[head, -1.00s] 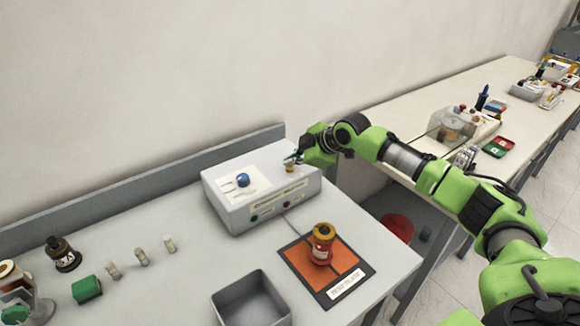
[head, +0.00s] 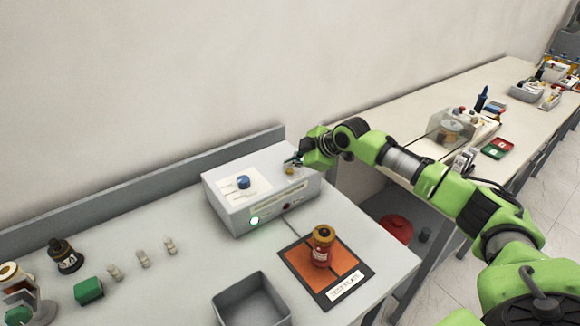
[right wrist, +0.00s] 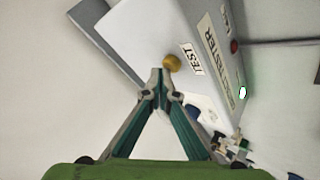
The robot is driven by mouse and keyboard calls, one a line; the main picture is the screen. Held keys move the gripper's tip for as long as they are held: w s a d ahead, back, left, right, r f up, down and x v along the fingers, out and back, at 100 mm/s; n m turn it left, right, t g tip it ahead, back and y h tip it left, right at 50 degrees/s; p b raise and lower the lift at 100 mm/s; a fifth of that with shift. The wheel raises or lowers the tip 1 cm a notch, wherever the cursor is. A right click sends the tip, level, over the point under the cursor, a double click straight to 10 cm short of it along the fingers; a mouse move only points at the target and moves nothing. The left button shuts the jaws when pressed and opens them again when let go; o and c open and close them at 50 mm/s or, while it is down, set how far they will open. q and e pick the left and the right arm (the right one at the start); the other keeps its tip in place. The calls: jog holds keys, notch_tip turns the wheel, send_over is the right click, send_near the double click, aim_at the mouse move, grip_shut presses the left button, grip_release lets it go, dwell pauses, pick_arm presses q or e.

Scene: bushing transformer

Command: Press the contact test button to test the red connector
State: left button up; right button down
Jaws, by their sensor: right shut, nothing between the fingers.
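The tester box (head: 225,208) is white and stands at the back of the grey table. Its yellow button (head: 289,171), marked TEST in the right wrist view (right wrist: 172,63), is on the top right. My right gripper (head: 292,160) is shut and empty. Its fingertips (right wrist: 160,76) are right beside the button; whether they touch it I cannot tell. A green lamp (head: 255,220) glows on the box front. The red connector (head: 322,246), red with a yellowish top, stands upright on the orange test plate (head: 348,258) in front of the box. My left gripper is out of view.
A blue knob (head: 243,182) is on the box top. An empty grey bin (head: 250,306) stands at the front. A green block (head: 88,290), a dark connector (head: 65,255) and several small pale parts are at the left. A second bench (head: 400,110) is at the back right.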

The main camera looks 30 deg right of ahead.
aim_at(292, 171)
jog(key=shift+r, duration=0.15)
notch_tip(292, 171, up, 6)
jog(key=p, duration=0.5)
jog(key=shift+p, duration=0.35)
dwell(0.5)
